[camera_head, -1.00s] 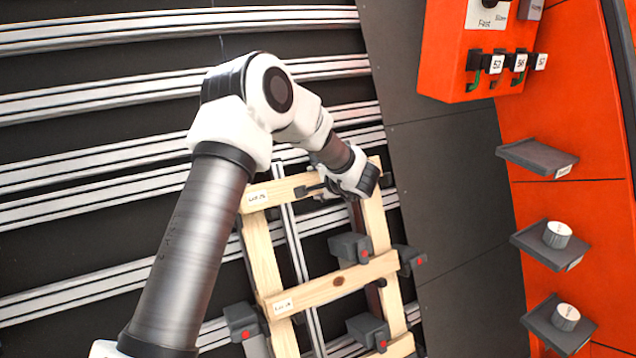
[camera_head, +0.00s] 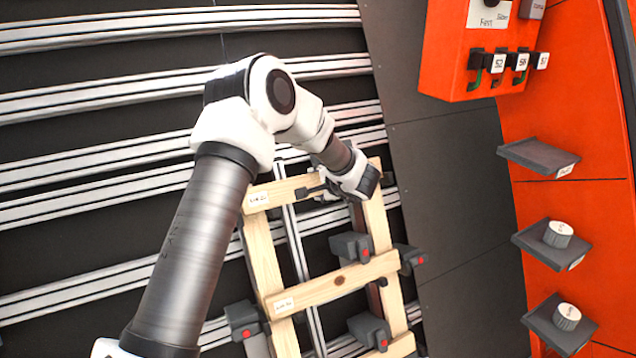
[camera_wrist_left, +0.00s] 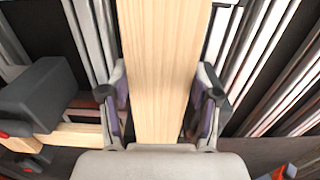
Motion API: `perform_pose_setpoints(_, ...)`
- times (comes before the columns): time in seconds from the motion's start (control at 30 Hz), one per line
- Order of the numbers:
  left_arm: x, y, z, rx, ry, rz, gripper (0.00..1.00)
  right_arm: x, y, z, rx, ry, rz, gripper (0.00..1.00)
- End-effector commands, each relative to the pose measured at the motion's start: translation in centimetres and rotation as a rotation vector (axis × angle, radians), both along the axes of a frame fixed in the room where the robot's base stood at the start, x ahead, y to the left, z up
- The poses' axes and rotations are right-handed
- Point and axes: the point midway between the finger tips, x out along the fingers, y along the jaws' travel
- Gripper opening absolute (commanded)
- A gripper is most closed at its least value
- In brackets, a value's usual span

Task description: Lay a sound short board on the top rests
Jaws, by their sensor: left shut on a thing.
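A pale short board (camera_head: 285,191) with a white label near its left end spans the top of two long wooden rails (camera_head: 262,255). My left gripper (camera_head: 328,188) is at this board, right of its middle. In the left wrist view the gripper (camera_wrist_left: 161,105) has a finger on each side of the plain pale board (camera_wrist_left: 163,50) and is shut on it. I cannot tell whether the board touches what is under it. A second short board (camera_head: 335,284) with a label and a dark knot crosses the rails lower down. My right gripper is in neither view.
Dark grey blocks with red buttons (camera_head: 351,246) stand beside the rails; one block (camera_wrist_left: 38,95) is close left of the gripper. Metal strips (camera_head: 80,100) run behind. An orange panel (camera_head: 560,120) with small shelves (camera_head: 540,156) stands at right, past a clear dark strip.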

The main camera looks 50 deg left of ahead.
Motion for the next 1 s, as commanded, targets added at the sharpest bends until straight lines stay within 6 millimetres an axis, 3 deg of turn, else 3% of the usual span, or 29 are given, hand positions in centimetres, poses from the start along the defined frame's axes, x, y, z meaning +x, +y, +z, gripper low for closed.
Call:
perform_pose_setpoints(0.17,0.0,0.0,0.0,0.001,0.000,0.000,0.17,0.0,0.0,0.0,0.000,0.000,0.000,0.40)
perform_pose_setpoints(0.2,0.0,0.0,0.0,0.001,0.000,0.000,0.76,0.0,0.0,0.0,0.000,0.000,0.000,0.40)
perform_pose_setpoints(0.23,0.0,0.0,0.0,0.001,0.000,0.000,0.86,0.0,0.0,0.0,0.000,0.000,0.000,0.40)
perform_pose_setpoints(0.27,0.0,0.0,0.0,0.001,0.000,0.000,0.91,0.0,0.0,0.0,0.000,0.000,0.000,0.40)
perform_pose_setpoints(0.67,-0.1,-0.6,0.3,0.000,0.000,-0.001,0.91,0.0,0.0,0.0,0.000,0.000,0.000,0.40)
perform_pose_setpoints(1.0,-2.0,-7.2,4.2,0.005,-0.002,-0.004,0.91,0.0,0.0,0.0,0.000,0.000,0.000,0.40)
